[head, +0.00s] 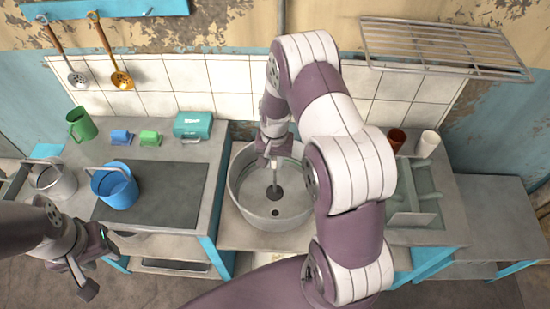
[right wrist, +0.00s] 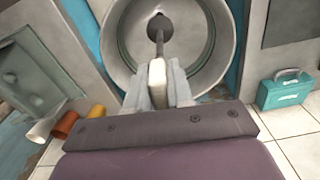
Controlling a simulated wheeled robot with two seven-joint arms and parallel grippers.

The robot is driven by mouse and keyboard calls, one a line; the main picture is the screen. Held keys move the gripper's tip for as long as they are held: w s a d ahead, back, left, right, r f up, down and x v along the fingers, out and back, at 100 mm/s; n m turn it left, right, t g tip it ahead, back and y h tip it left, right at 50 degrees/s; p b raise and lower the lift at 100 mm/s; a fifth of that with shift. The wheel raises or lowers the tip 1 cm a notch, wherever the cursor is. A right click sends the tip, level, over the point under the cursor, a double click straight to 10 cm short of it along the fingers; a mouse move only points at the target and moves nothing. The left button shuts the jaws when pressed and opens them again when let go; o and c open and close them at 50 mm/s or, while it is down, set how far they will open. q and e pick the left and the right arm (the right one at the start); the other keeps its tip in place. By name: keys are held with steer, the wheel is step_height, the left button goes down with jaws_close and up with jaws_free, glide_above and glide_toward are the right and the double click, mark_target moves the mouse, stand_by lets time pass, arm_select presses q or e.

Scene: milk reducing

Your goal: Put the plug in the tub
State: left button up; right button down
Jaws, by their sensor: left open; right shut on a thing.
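The grey metal tub (head: 235,190) stands in the middle of the counter. It also fills the top of the right wrist view (right wrist: 118,45). The plug (head: 274,192) has a dark round disc, a thin dark rod and a pale handle. My right gripper (head: 272,154) is shut on the handle, with the rod hanging nearly upright inside the tub's rim. A small dark drain hole (head: 275,212) shows in the tub floor, just in front of the disc. Whether the disc touches the floor I cannot tell. My left gripper (head: 88,276) is open and empty, low at the left.
A blue pot (head: 116,190) and a grey pot (head: 52,182) stand left of the tub. A teal box (head: 193,125), green cup (head: 81,124) and small blocks are behind. A dish rack (head: 415,219) and two cups stand right. Bare dark counter (head: 178,190) lies beside the blue pot.

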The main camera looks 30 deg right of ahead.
mark_target(275, 191)
step_height(275, 191, down, 14)
steer(key=b, duration=1)
steer(key=shift+d, duration=0.1)
steer(key=shift+f+b, duration=0.3)
steer(key=shift+f, duration=0.8)
stand_by(0.4)
steer(key=shift+c, duration=1.4)
jaws_free()
